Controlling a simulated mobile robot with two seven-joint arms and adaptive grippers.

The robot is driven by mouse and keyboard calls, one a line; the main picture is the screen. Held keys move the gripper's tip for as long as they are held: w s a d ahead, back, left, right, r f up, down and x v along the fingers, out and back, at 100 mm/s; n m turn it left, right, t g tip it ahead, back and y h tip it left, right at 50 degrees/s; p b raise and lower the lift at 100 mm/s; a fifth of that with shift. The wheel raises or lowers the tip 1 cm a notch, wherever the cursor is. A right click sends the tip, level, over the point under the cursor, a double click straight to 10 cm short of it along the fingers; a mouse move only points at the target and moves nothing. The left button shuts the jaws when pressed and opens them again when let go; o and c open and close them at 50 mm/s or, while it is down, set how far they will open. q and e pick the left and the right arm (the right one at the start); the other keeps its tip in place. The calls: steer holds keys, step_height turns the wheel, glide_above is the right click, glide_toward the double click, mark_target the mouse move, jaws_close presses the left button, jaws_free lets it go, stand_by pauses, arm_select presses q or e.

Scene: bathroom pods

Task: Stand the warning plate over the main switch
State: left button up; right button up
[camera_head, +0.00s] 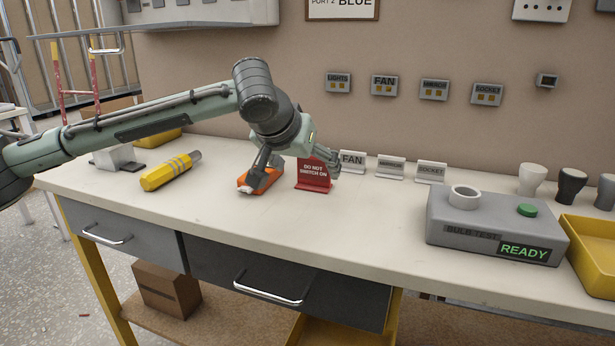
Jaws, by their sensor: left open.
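The red warning plate (314,175), lettered "DO NOT SWITCH ON", stands upright on the white bench top near the middle. My left gripper (297,170) is open over the bench, one finger on each side of the plate's upper part; I cannot tell whether they touch it. An orange object (270,180) with a pale end lies just left of the plate, partly hidden behind the left finger. I cannot tell whether it is the main switch; no part is clearly marked as that. My right gripper is not in view.
Label stands, including one reading FAN (352,161), stand right of the plate. A yellow tool (165,174) lies to the left. A grey bulb tester (485,225) showing READY and a yellow tray (598,250) are at the right. The front middle of the bench (340,220) is clear.

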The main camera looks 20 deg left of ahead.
mark_target(313, 171)
arm_select(q)
steer(key=x, duration=0.3)
steer(key=shift+w+d, duration=0.25)
steer(key=shift+w, duration=0.25)
steer(key=shift+w+f, duration=0.35)
steer(key=shift+f, duration=0.15)
steer(key=c, duration=1.3)
steer(key=shift+r, duration=0.1)
steer(key=shift+c, duration=0.2)
